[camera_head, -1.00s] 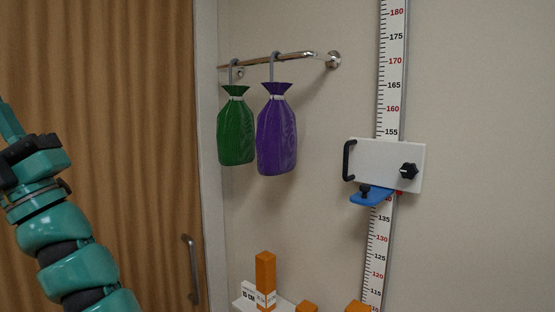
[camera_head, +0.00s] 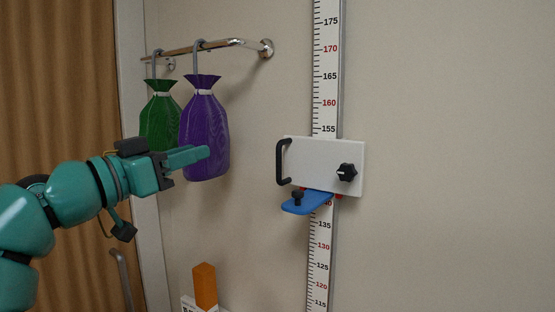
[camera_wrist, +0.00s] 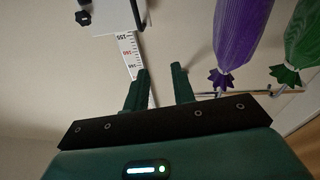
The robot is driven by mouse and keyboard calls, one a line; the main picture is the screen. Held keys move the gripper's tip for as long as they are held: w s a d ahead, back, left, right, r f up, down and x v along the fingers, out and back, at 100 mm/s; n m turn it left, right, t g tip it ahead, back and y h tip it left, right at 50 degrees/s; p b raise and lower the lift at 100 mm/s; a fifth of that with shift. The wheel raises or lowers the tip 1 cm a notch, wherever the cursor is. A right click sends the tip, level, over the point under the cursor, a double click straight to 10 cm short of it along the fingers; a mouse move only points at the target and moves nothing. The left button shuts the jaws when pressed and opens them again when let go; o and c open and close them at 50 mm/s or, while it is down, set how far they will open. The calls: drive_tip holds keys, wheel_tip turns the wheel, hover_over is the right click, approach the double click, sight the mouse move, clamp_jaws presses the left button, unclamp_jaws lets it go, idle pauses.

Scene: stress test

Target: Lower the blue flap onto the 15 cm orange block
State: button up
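The blue flap (camera_head: 306,203) sticks out flat below the white slider box (camera_head: 315,166) on the height scale, near the 140 mark. A dark clamp knob (camera_head: 297,197) sits on it. A tall orange block (camera_head: 204,285) stands low in the head view with a white label (camera_head: 190,305) beside it; the label's text is cut off. The flap is well above and to the right of this block. My gripper (camera_head: 207,152) is left of the slider box, in front of the purple bag. In the wrist view, its two fingers (camera_wrist: 161,80) are apart with nothing between them.
A purple bag (camera_head: 204,130) and a green bag (camera_head: 160,118) hang from a metal rail (camera_head: 205,47) at my gripper. The box has a black handle (camera_head: 282,162) and a black knob (camera_head: 346,172). The wall right of the scale is clear.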

sight(279, 177)
drive_tip(key=w+d+f+p, duration=0.1)
drive_tip(key=w+d+p, duration=0.1)
drive_tip(key=w+d, duration=0.1)
drive_tip(key=w+d+f+m+g+p, duration=0.1)
drive_tip(key=w+d+p, duration=0.1)
drive_tip(key=w+d, duration=0.2)
drive_tip(key=w+d+f+m+g+p, duration=0.1)
drive_tip(key=w+d+p, duration=0.1)
drive_tip(key=w+d, duration=0.2)
drive_tip(key=shift+w+d+p, duration=0.1)
drive_tip(key=shift+d+p, duration=0.2)
drive_tip(key=shift+d, duration=1.45)
clamp_jaws()
